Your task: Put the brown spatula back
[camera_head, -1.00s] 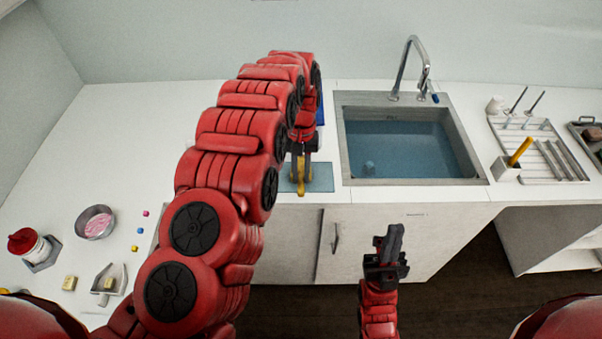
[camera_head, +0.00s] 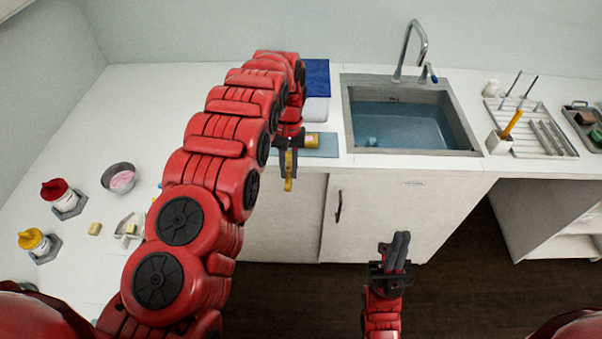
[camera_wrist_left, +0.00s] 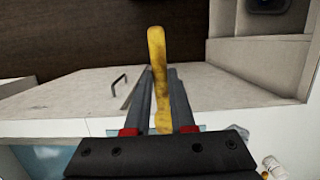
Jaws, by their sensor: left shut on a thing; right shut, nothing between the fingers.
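My left gripper (camera_head: 288,170) is shut on a long, curved yellow-brown tool (camera_head: 289,185), held just in front of the counter's front edge and hanging down before the cabinet. In the left wrist view the tool (camera_wrist_left: 157,60) runs between the two fingers and past their tips. It may be the brown spatula, but I cannot be sure; its other end is hidden. My right gripper (camera_head: 395,250) is shut and empty, low in front of the cabinet. A holder (camera_head: 499,143) with a yellow handle (camera_head: 512,124) upright in it stands right of the sink.
A light-blue mat (camera_head: 322,152) lies behind my left gripper, with a yellow cylinder (camera_head: 322,141) over it. The water-filled sink (camera_head: 462,140) is to its right, then a drying rack (camera_head: 560,138). Red (camera_head: 58,192) and yellow (camera_head: 34,241) pots and a bowl (camera_head: 119,178) stand at left.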

